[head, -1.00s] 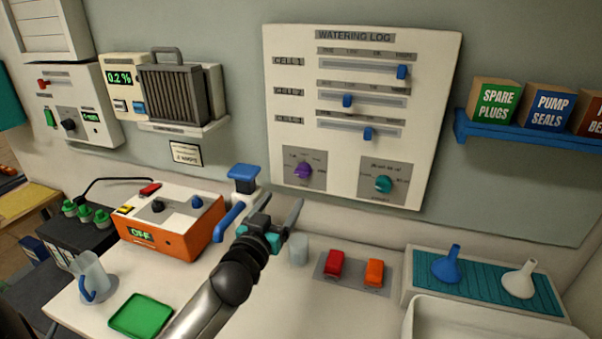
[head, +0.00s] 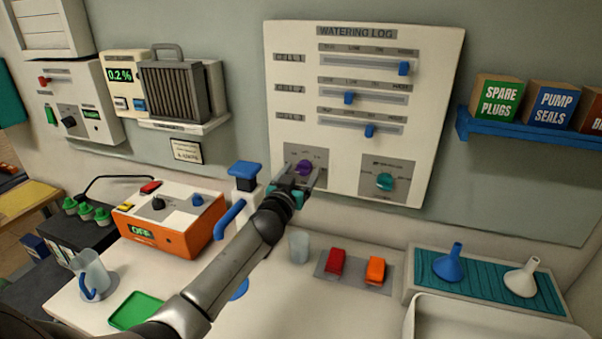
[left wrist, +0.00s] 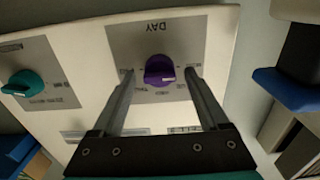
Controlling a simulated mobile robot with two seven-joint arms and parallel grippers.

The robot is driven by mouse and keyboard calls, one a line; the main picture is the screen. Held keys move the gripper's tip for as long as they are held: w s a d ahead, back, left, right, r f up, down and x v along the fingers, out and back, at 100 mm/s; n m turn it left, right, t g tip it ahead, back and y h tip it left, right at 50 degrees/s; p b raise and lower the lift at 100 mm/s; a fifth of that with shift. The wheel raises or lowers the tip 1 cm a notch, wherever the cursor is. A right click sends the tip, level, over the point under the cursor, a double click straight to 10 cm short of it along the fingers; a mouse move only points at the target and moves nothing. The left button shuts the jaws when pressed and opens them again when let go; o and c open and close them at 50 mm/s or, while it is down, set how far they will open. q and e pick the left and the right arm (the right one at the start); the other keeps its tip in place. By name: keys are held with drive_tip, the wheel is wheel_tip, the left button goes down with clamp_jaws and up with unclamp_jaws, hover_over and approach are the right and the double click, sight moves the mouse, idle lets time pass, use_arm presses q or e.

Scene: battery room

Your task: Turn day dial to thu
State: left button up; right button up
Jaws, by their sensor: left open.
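The purple day dial (head: 304,167) sits on a grey plate at the lower left of the white watering log board (head: 440,110). In the left wrist view the dial (left wrist: 159,70) shows under the word DAY, with small labels around it that I cannot read. Its pale pointer mark is on the dial's lower right edge in that view. My left gripper (head: 301,178) is open in front of the dial. In the left wrist view its fingers (left wrist: 157,82) stand on either side of the dial, apart from it. My right gripper is not in view.
A teal dial (head: 384,181) is to the right on the same board, below three blue sliders. A blue-topped pump (head: 244,172) stands left of my gripper. An orange box (head: 165,222), a clear cup (head: 299,246) and red and orange switches (head: 336,262) are on the counter.

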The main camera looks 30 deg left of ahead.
use_arm(q)
drive_tip(key=shift+w, duration=0.1)
clamp_jaws()
idle(0.7)
